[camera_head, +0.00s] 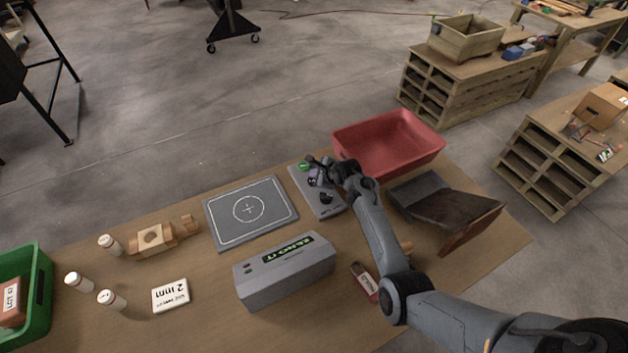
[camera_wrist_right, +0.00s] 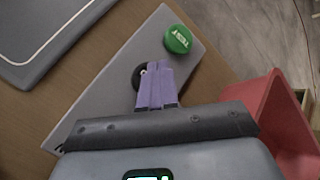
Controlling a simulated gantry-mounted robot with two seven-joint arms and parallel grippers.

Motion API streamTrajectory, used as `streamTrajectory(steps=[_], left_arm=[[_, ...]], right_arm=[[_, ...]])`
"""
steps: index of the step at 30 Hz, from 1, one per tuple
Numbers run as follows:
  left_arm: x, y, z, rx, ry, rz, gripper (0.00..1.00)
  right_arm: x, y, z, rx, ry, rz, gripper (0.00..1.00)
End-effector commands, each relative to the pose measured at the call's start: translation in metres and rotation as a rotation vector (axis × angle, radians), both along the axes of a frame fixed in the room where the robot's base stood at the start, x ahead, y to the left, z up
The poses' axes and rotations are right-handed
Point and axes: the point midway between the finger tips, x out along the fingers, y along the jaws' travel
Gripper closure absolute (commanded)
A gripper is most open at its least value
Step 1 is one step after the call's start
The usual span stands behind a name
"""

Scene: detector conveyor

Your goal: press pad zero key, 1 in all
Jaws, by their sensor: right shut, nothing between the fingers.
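A flat grey key panel (camera_head: 329,211) lies on the table right of the pad; it also shows in the wrist view (camera_wrist_right: 105,108). It bears a green key (camera_wrist_right: 177,39) marked TEST, which also shows in the head view (camera_head: 304,166). A round black key (camera_wrist_right: 138,77) is partly covered by my fingers; its marking cannot be read. My right gripper (camera_wrist_right: 154,66) is shut and empty, its purple fingers over the black key. Whether they touch it I cannot tell. The grey pad (camera_head: 222,230) has a white outline and crosshair. My left gripper is not in view.
A red bin (camera_head: 385,140) stands close beyond the panel, also in the wrist view (camera_wrist_right: 272,112). A grey box (camera_head: 285,273) with a green-lettered label is in front. A dark angled stand (camera_head: 450,210) is at right. Wooden blocks, white bottles and a green crate (camera_head: 40,290) are at left.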

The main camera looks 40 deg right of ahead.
Motion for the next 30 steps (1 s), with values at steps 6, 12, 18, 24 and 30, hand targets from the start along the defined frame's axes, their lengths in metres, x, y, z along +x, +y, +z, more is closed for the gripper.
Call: streamTrajectory(steps=[6, 12, 18, 24, 30], left_arm=[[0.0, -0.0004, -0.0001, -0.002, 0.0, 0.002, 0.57], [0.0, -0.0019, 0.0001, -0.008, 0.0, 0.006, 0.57], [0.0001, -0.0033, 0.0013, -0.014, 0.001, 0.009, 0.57], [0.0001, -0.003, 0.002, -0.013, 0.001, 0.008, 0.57], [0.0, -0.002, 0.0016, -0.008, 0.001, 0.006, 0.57]], right_arm=[[0.0, 0.0, 0.0, 0.0, 0.0, 0.0, 1.0], [0.0, 0.0, -0.0002, 0.0, 0.0, 0.0, 1.0], [0.0002, -0.0001, -0.004, 0.002, -0.001, -0.001, 1.0], [0.0, -0.0001, -0.0084, 0.001, 0.0, -0.001, 1.0], [0.0, -0.0001, -0.0084, 0.0, 0.0, 0.0, 1.0]])
